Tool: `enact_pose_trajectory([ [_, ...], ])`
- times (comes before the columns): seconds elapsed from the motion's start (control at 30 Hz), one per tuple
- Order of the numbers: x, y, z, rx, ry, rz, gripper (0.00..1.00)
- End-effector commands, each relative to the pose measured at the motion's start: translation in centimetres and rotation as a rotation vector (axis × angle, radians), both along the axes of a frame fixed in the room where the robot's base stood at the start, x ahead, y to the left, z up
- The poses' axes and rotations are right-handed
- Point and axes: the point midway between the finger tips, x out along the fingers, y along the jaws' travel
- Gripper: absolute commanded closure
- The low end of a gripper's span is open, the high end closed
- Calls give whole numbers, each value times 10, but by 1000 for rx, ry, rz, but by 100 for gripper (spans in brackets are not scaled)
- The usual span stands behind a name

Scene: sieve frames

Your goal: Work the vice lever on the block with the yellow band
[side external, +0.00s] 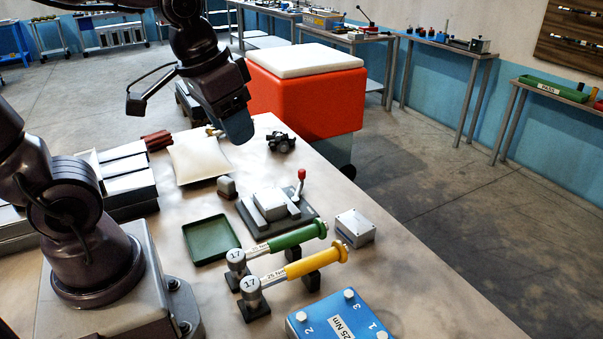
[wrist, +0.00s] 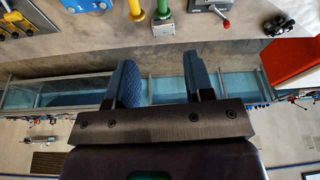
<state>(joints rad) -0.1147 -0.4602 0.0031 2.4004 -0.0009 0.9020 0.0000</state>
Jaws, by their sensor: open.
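The vice (side external: 284,223) is a dark flat plate with light jaw parts on the bench, and a grey block (side external: 268,202) sits in its middle. Its lever (side external: 299,187) stands up at the far right side with a red knob; the red knob (wrist: 226,23) also shows at the top of the wrist view. I cannot make out a yellow band on any block. My gripper (side external: 238,130) is high over the bench, beyond and left of the vice, apart from it. In the wrist view my gripper (wrist: 158,77) has its two blue fingers apart with nothing between them.
A grey box (side external: 356,228) stands right of the vice. Green (side external: 298,236) and yellow (side external: 318,263) handled torque wrenches lie on stands in front. A green tray (side external: 211,240), a small dark block (side external: 226,187), a white pad (side external: 200,160) and a blue box (side external: 340,318) are nearby.

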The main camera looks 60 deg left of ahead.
Motion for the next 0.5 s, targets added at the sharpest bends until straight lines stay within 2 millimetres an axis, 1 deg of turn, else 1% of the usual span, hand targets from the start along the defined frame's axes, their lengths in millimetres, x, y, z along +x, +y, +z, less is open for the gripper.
enact_pose_trajectory([
  [0.03,16,10,-4,-7,44,32,52],
  [0.17,55,36,-15,-22,123,98,52],
  [0.2,68,45,-19,-27,144,117,52],
  [0.27,86,60,-28,-35,174,145,52],
  [0.3,98,70,-35,-41,194,165,52],
  [0.37,116,87,-47,-50,224,191,52],
  [0.4,127,98,-56,-55,241,208,52],
  [0.47,143,116,-71,-64,266,232,52],
  [0.5,153,128,-82,-70,282,249,52],
])
